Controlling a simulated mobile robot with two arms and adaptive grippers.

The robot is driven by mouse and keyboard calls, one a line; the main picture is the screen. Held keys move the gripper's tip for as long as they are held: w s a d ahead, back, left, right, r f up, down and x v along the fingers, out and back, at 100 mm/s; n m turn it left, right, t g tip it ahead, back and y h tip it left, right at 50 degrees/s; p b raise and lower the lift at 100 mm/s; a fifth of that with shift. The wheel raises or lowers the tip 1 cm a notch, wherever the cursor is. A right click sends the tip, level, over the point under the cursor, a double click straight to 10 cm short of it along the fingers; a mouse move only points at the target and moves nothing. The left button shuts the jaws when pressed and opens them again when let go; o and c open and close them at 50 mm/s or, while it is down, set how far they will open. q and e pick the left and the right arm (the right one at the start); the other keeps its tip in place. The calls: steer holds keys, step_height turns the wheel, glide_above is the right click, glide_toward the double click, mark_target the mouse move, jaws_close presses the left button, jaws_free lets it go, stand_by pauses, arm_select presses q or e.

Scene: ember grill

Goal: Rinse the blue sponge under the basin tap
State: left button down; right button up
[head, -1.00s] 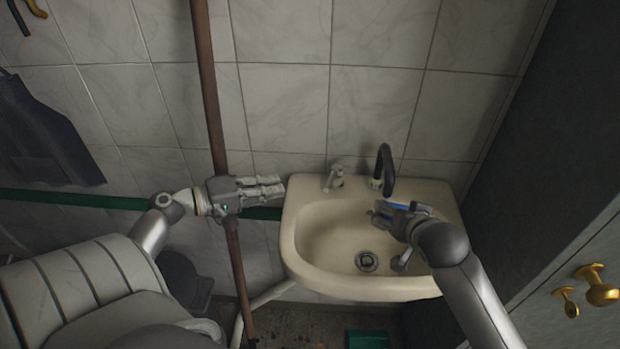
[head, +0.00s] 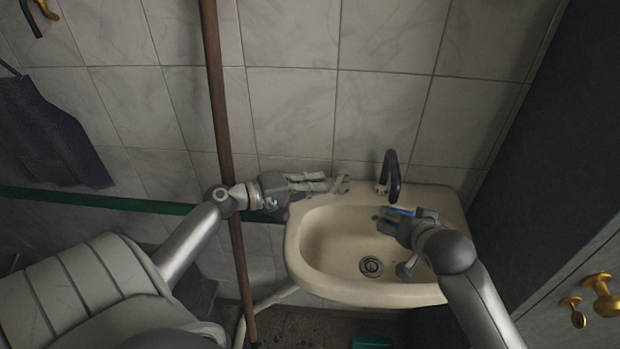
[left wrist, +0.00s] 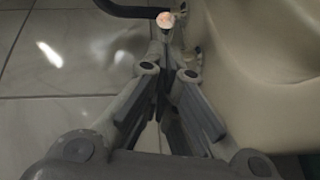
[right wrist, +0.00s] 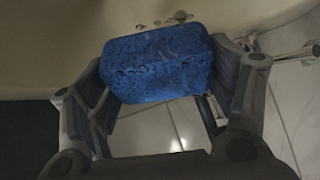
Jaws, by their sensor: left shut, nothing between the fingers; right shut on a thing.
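The blue sponge (right wrist: 157,64) is held between the fingers of my right gripper (head: 400,217), over the right part of the cream basin (head: 310,262). The black curved tap spout (head: 392,172) stands at the basin's back edge, just behind the right gripper. My left gripper (head: 322,183) is shut and empty at the back left rim, its tips at the small tap handle (head: 342,184). The left wrist view shows a bright rounded knob (left wrist: 166,19) just past the fingertips; contact is unclear. No water is visible.
A brown pole (head: 216,100) stands upright left of the basin, behind my left arm. A dark apron (head: 45,130) hangs at the left. A dark cabinet with brass knobs (head: 606,297) closes off the right side. The basin's middle, around the drain (head: 371,266), is clear.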

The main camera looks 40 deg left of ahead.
arm_select(q)
steer(key=shift+d+f+n+t+y, duration=0.2)
steer(key=shift+f+n+t+y, duration=0.1)
steer(key=shift+n+y, duration=0.25)
steer(key=shift+s+d+n+y, duration=0.1)
steer(key=shift+d+n+y, duration=0.15)
steer(key=shift+y, duration=0.2)
steer(key=shift+d+r+n+t+y, duration=0.15)
steer(key=shift+d+n+t+y, duration=0.1)
steer(key=shift+d, duration=0.2)
steer(key=shift+d+r+n+t+y, duration=0.15)
steer(key=shift+d+y, duration=0.1)
steer(key=shift+d, duration=0.2)
steer(key=shift+s, duration=0.15)
steer(key=v, duration=0.9)
steer(key=shift+s+d+r, duration=0.1)
steer(key=shift+s+d, duration=0.1)
steer(key=shift+s, duration=0.25)
arm_select(e)
steer(key=shift+d, duration=0.1)
